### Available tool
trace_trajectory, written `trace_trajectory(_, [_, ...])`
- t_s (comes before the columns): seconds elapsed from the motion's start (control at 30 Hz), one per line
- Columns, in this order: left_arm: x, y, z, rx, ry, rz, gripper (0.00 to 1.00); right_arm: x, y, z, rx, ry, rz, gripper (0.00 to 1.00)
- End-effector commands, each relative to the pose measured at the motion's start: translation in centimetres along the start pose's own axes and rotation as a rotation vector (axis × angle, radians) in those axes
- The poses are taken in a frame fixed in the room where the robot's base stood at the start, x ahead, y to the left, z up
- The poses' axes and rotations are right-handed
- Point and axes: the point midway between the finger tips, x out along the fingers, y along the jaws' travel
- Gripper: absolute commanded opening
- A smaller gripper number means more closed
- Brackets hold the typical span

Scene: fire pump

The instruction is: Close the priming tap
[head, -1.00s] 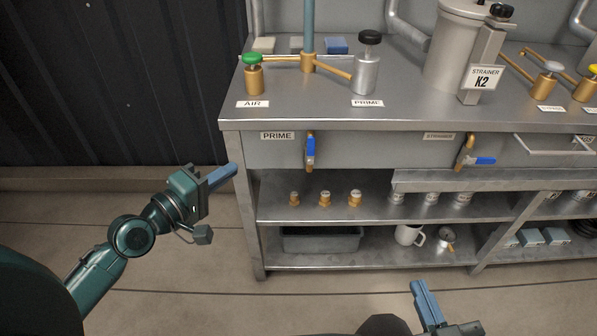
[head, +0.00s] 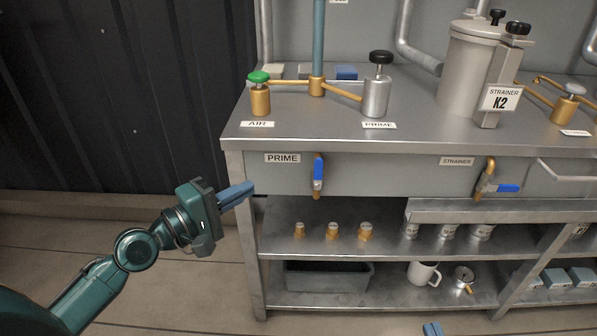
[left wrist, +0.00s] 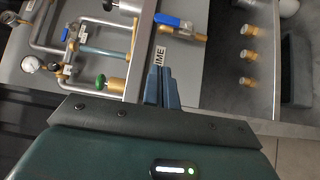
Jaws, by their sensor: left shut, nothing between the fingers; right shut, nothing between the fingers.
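The priming tap (head: 318,175) is on the bench's front panel, just right of the PRIME label (head: 283,158). It has a blue lever standing upright over a brass body. In the left wrist view the tap's blue lever (left wrist: 168,20) shows beyond the fingertips, with the PRIME label partly hidden by them. My left gripper (head: 251,187) is shut and empty, left of the tap near the bench's front left corner, apart from the tap. My right gripper (head: 433,329) is shut, only its blue fingertips showing at the bottom edge.
The strainer tap (head: 490,180), its blue lever pointing sideways, is further right. The steel bench top (head: 330,135) overhangs the panel. Below, a shelf (head: 285,247) holds several brass fittings. A black PRIME knob (head: 380,58) and a green AIR knob (head: 259,77) stand on top.

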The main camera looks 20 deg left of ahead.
Motion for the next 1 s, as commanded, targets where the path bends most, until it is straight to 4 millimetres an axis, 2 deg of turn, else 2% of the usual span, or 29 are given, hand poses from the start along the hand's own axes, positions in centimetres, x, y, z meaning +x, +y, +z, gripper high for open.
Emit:
trace_trajectory(0.5, [9.6,0.1,0.1,-0.001,-0.002,0.004,0.00,0.0,0.2,0.1,0.004,-0.020,0.006,0.00])
trace_trajectory(0.7, [11.3,0.0,2.2,-0.002,-0.001,0.001,0.00,0.0,0.2,0.0,0.005,-0.017,0.006,0.00])
trace_trajectory(1.0, [11.9,0.0,2.9,0.000,0.000,-0.001,0.00,0.0,0.1,0.0,0.006,-0.014,0.004,0.00])
